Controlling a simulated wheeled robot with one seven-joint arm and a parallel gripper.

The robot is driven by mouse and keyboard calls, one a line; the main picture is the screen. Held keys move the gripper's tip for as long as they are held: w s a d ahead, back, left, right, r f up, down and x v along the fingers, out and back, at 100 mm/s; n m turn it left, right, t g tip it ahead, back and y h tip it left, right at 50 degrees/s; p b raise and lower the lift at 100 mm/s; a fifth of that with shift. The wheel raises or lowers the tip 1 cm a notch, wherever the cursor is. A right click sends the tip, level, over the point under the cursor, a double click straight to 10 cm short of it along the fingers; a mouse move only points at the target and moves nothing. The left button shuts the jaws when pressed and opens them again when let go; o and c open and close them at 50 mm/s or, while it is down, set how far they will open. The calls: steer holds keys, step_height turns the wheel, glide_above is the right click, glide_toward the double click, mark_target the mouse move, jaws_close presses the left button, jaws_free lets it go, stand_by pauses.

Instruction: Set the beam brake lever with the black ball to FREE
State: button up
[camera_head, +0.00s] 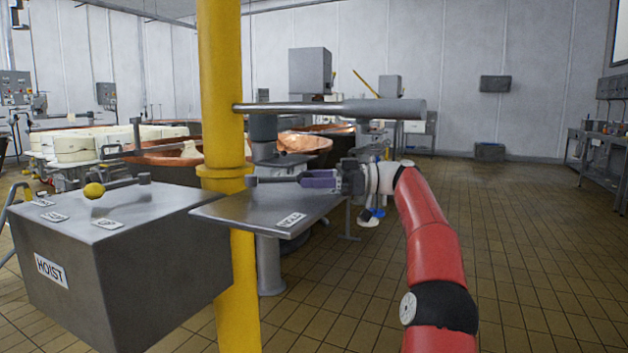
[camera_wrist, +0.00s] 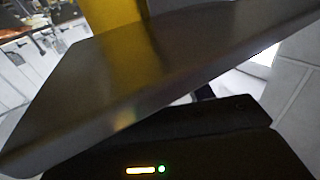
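The beam brake lever (camera_head: 278,180) shows in the head view as a thin grey bar running right from a short pivot post (camera_head: 251,181). It lies above a grey metal plate (camera_head: 240,212) beside the yellow column. My gripper (camera_head: 306,179) reaches in from the right, its purple-grey fingers at the lever's right end. The black ball cannot be made out; the fingers may hide it. Whether they are closed on it is unclear. A white label (camera_head: 291,219) lies on the plate, its text too small to read. The wrist view shows the plate (camera_wrist: 130,75) close up, without fingertips or lever.
A HOIST box (camera_head: 120,265) with a yellow-ball lever (camera_head: 94,190) stands at the left. A thick grey beam (camera_head: 330,108) runs above my gripper. Copper vats (camera_head: 165,152) stand behind. Floor at right is clear.

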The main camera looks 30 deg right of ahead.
steer(key=p+v, duration=0.1)
steer(key=v, duration=0.6)
steer(key=shift+s+d+p, duration=0.2)
steer(key=shift+d+p, duration=0.15)
steer(key=shift+d, duration=0.05)
stand_by(0.3)
